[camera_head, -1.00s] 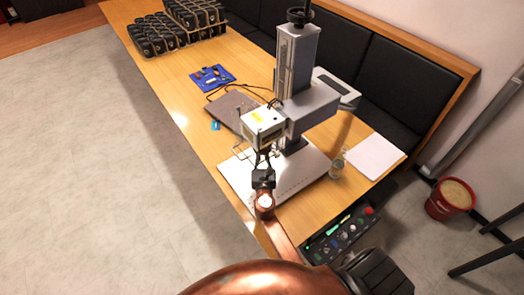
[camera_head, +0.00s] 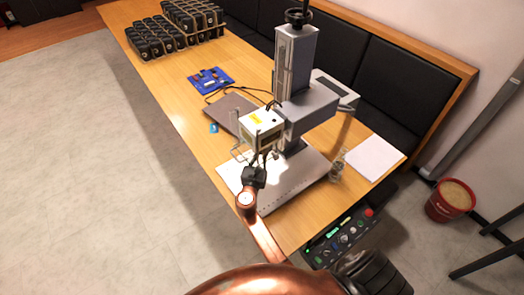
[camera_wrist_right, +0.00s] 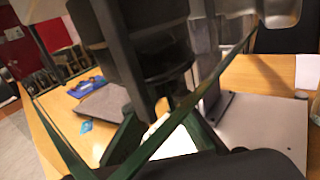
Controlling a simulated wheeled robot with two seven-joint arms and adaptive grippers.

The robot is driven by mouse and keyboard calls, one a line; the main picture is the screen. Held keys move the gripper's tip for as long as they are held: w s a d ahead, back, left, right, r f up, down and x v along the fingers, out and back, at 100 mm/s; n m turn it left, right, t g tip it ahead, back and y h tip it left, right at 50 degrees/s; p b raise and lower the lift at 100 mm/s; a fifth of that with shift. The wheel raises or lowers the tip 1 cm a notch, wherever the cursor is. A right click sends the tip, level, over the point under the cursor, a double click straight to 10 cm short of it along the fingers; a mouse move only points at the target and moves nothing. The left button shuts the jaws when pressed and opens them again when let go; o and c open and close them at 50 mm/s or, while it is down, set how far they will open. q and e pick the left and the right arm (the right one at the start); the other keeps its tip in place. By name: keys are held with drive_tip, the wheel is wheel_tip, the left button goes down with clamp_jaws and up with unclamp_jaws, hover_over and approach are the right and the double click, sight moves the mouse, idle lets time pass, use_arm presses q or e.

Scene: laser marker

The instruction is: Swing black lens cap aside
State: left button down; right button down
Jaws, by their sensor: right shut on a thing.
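The laser marker (camera_head: 295,85) stands on the wooden table, with its white laser head (camera_head: 258,130) reaching out over a light metal base plate (camera_head: 305,172). In the right wrist view a black round lens part (camera_wrist_right: 160,45) hangs close above my gripper, and the black lens cap (camera_wrist_right: 145,98) shows at its lower end. My right gripper (camera_head: 267,158) is just below the laser head. Its dark fingers, also in the right wrist view (camera_wrist_right: 165,118), are shut on the cap; the exact contact is partly hidden. My left gripper is out of view.
A dark laptop (camera_head: 232,112) and a blue mat with tools (camera_head: 211,79) lie behind the marker. A control box (camera_head: 342,235) is at the near table edge, a small glass (camera_head: 337,172) and white paper (camera_head: 375,157) at the right. Black items fill racks (camera_head: 175,30) farther back.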

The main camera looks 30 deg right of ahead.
drive_tip(key=c, duration=2)
unclamp_jaws()
